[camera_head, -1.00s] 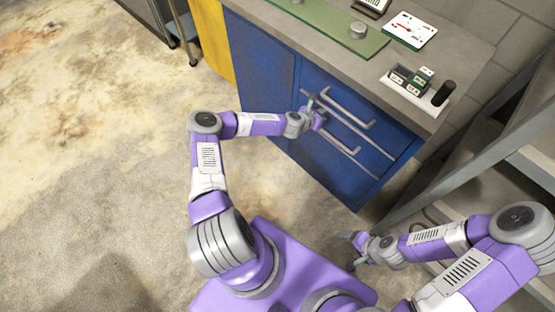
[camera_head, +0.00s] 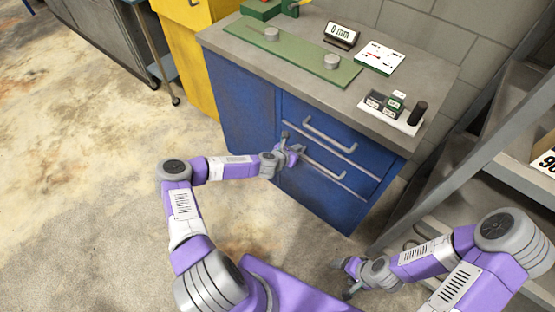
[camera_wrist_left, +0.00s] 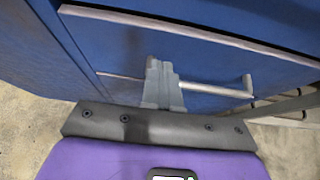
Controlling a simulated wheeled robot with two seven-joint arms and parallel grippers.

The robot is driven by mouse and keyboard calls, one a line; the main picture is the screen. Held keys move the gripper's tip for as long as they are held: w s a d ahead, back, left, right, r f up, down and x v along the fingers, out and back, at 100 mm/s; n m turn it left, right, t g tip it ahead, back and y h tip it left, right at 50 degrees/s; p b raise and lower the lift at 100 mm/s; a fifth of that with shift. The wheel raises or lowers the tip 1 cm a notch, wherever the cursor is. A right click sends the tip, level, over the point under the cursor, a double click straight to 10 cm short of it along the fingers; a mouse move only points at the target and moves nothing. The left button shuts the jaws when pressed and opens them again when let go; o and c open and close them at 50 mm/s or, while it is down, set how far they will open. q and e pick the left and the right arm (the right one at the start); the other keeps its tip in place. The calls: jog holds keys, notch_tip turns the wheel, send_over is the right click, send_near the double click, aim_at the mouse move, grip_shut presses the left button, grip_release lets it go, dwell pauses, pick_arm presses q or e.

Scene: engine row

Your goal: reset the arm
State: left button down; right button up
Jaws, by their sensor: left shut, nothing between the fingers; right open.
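My left arm reaches from the lower left to the front of the blue cabinet (camera_head: 238,112). My left gripper (camera_head: 292,148) is shut and empty, close to the left end of the lower drawer handle (camera_head: 326,168). In the left wrist view the shut fingers (camera_wrist_left: 161,82) lie in front of the drawer face, overlapping the handle (camera_wrist_left: 215,89); I cannot tell whether they touch it. My right gripper (camera_head: 346,278) is open and empty, low over the floor at the lower right. Both drawers look closed.
The grey worktop (camera_head: 405,135) carries a green mat (camera_head: 295,57), a small display (camera_head: 342,34), a white dial card (camera_head: 380,57) and a white block with a dark post (camera_head: 392,114). A metal shelf rack (camera_head: 470,150) stands at right. Open floor (camera_head: 80,150) lies at left.

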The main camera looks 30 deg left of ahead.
pick_arm(q)
jog(key=p+v, duration=0.2)
jog(key=v, duration=0.6)
jog(key=shift+r, duration=0.1)
jog(key=s+d+f+m+g+h, duration=0.2)
jog(key=s+d+f+m+g, duration=0.1)
jog(key=s+d+m, duration=0.45)
jog(key=s+d+f+m+g+h, duration=0.25)
jog(key=s+d+m, duration=0.25)
jog(key=d+m, duration=0.45)
jog(key=s+a+m+g+y, duration=0.2)
jog(key=s+m+g, duration=0.3)
jog(key=s+m, duration=0.8)
jog(key=shift+s+f+m+g+y, duration=0.35)
jog(key=shift+s+m, duration=0.05)
jog(key=shift+s, duration=0.25)
